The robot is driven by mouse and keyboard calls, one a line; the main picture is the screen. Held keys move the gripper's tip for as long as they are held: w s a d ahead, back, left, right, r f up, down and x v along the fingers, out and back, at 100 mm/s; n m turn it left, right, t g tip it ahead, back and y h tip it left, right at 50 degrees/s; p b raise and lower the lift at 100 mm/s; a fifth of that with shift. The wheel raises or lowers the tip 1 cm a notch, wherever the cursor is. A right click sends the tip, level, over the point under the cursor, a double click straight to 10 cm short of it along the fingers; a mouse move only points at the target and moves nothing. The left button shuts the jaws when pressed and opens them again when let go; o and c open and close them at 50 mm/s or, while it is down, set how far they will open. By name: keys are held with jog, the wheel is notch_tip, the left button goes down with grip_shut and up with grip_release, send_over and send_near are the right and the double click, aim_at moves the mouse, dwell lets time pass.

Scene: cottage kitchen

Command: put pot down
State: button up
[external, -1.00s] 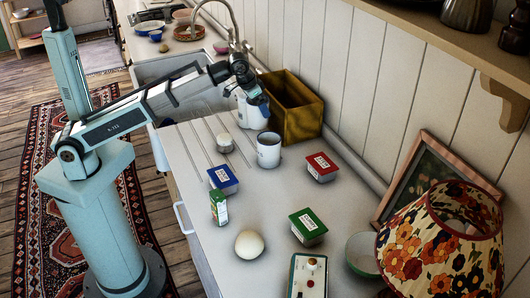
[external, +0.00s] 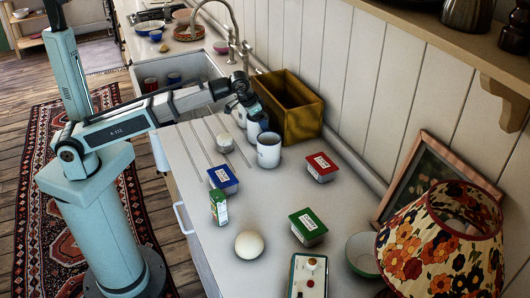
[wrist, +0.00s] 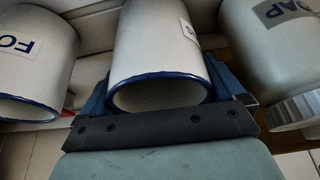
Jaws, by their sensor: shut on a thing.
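My gripper (external: 254,110) is at the back of the counter, in front of the wooden box, with its fingers pointing down. In the wrist view it is shut on a white pot (wrist: 158,45) with a blue rim, one finger on each side; part of a label shows. In the external view the held pot is largely hidden by the gripper, and I cannot tell whether its base touches the counter. A second white pot with a blue rim, labelled "FO" (wrist: 38,60), stands close beside it; it also shows in the external view (external: 268,152).
A soap dispenser (wrist: 270,45) stands on the other side of the held pot. The wooden box (external: 300,120) is just behind. Blue-, red- and green-lidded tubs (external: 223,178), a small carton (external: 218,208) and a white ball (external: 249,244) stand nearer. The sink (external: 185,80) is to the left.

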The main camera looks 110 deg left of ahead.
jog(key=shift+f, duration=0.15)
jog(key=o, duration=1)
jog(key=v, duration=1.2)
